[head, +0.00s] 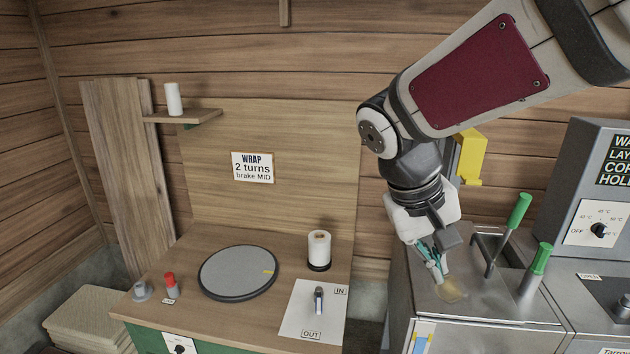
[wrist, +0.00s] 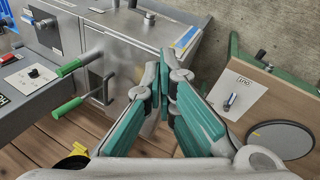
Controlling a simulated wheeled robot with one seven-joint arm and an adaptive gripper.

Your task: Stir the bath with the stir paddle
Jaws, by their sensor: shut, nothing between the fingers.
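My gripper (head: 438,272) points down over the steel cabinet (head: 400,262) at the right, shut and empty. Its teal fingers come together in the wrist view (wrist: 163,70). A small tan patch (head: 455,291) shows on the cabinet top just below the fingertips; I cannot tell whether it is the bath's surface. Two green-handled tools stand to the right of my gripper. One green handle (head: 519,211) is upright beside a dark bent bar; the other green handle (head: 541,258) is nearer. Both handles also show in the wrist view (wrist: 80,63). I cannot tell which is the stir paddle.
A grey control box (head: 585,170) with a dial stands at the right. A yellow bracket (head: 470,155) is on the wall behind my arm. The wooden bench (head: 215,318) at the left holds a round grey turntable (head: 238,272), a white spool (head: 319,248) and a white IN/OUT switch plate (head: 300,318).

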